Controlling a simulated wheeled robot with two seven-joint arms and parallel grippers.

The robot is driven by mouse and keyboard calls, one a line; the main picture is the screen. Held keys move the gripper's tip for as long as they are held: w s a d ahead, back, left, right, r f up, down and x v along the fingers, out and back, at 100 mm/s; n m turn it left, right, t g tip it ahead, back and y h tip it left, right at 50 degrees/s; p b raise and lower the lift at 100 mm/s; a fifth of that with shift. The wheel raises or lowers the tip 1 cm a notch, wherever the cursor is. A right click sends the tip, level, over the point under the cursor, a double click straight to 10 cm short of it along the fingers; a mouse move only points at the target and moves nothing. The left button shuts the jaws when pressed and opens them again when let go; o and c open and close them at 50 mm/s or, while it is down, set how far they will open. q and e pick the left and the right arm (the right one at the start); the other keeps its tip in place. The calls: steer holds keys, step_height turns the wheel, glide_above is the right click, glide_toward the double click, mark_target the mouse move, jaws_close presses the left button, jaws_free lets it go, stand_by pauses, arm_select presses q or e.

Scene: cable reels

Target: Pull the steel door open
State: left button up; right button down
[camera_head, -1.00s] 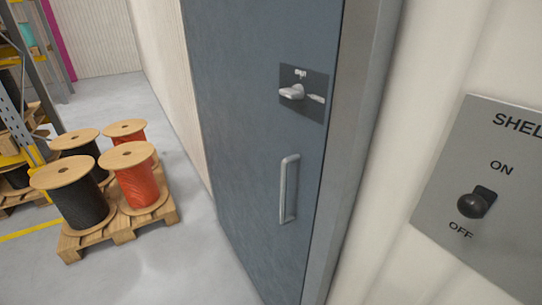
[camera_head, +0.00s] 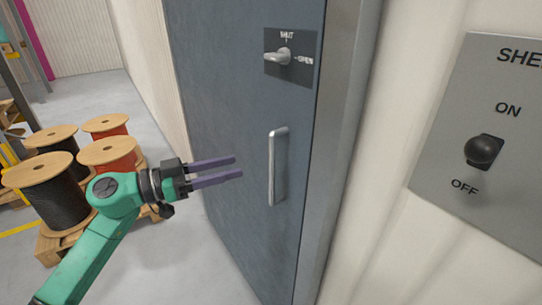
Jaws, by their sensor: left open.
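The grey-blue steel door (camera_head: 225,90) stands in its frame and looks closed. Its upright silver pull handle (camera_head: 272,168) is on the right part of the door. Above the handle is a dark plate with a silver latch knob (camera_head: 282,57), marked "SHUT" above and "OPEN" to the right; the knob's wide end points left. My left gripper (camera_head: 239,167) is open and empty, its two purple fingers pointing right towards the handle. The fingertips show a little left of the handle, apart from it in the picture. My right gripper is not in view.
A wall panel (camera_head: 440,150) with a black ON/OFF switch (camera_head: 484,151) is on the right wall. Wooden cable reels (camera_head: 107,155) with black and orange cable stand on a pallet (camera_head: 48,243) at left, behind my left arm. The grey floor between pallet and door is clear.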

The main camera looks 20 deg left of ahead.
arm_select(q)
steer(key=p+x, duration=0.2)
steer(key=x, duration=0.8)
steer(key=shift+w+d, duration=0.25)
jaws_close()
stand_by(0.8)
